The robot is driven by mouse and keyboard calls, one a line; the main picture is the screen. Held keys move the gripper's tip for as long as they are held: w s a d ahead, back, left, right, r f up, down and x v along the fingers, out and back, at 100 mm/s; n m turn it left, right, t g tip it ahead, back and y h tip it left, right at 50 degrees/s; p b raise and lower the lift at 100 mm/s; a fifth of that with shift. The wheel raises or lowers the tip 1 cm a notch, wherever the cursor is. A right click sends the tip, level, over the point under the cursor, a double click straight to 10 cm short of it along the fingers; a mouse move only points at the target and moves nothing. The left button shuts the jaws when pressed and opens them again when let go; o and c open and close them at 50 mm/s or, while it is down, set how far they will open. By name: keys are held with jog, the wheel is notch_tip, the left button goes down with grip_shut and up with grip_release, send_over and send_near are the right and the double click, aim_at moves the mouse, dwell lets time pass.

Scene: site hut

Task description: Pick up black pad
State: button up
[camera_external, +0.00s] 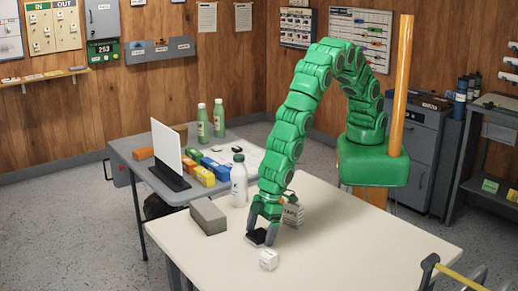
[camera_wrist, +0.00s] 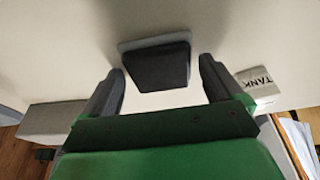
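The black pad (camera_wrist: 157,68) lies on the cream table, with a grey edge showing along its far side in the wrist view. In the external view the black pad (camera_external: 256,238) shows at the fingertips, partly hidden by them. My gripper (camera_external: 262,236) points down at the table. In the wrist view my gripper (camera_wrist: 162,82) has its two grey fingers apart, one on each side of the pad. A gap shows between each finger and the pad. The exact height of the fingertips over the table is hard to tell.
A grey block (camera_external: 208,216) and a white bottle (camera_external: 239,181) stand to the left. A box marked TANK (camera_external: 293,214) is close behind on the right.

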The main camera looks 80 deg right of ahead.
aim_at(258, 235)
jog(key=c, duration=0.8)
jog(key=shift+r, duration=0.1)
jog(key=shift+r, duration=0.25)
jog(key=v, duration=0.3)
jog(key=shift+w+a, duration=0.1)
jog(key=shift+w, duration=0.1)
jog(key=shift+s+d+r, duration=1.3)
jog(key=shift+d+r, duration=0.3)
jog(key=shift+d, duration=0.25)
jog(key=shift+s+d+r, duration=1.35)
jog(key=shift+d+r, duration=0.25)
jog(key=shift+d, duration=0.2)
jog(key=shift+s+d+r, duration=1.3)
jog(key=shift+d+r, duration=0.25)
jog(key=shift+d, duration=0.3)
